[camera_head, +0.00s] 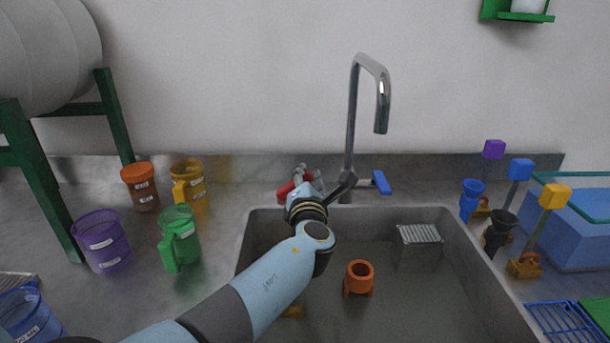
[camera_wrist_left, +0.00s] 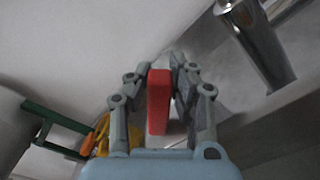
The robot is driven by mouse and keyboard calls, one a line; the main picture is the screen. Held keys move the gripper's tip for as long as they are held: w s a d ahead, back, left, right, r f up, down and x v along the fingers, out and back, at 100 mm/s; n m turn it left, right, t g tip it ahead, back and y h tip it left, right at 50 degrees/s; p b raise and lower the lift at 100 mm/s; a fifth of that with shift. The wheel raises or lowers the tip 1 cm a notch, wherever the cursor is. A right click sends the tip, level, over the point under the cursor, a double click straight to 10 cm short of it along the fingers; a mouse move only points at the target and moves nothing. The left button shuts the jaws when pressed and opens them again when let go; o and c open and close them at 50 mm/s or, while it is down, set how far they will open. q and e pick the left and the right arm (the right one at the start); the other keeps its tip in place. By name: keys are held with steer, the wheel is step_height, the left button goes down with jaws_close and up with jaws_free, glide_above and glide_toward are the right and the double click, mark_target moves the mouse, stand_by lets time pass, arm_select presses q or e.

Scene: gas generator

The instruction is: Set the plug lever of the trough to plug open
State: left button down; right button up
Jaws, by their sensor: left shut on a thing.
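The sink trough (camera_head: 385,290) is a grey basin set in the counter. A red lever (camera_head: 285,190) shows at its back left rim, partly hidden by my left gripper (camera_head: 303,175). In the left wrist view the red lever (camera_wrist_left: 158,100) stands between the two fingers of my left gripper (camera_wrist_left: 160,75), which is shut on it. My left arm reaches over the trough's left part and hides some of the rim. My right gripper is not in view.
A chrome faucet (camera_head: 352,120) with a blue handle (camera_head: 381,182) stands just right of my left gripper. An orange piece (camera_head: 359,275) sits in the basin. Purple (camera_head: 101,240), green (camera_head: 180,237) and yellow (camera_head: 189,182) mugs and a brown jar (camera_head: 140,187) stand at left.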

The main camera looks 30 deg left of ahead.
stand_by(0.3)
arm_select(q)
steer(key=c, duration=1.1)
jaws_free()
steer(key=shift+d, duration=0.1)
steer(key=shift+r, duration=0.1)
step_height(320, 180, up, 10)
steer(key=shift+f, duration=0.1)
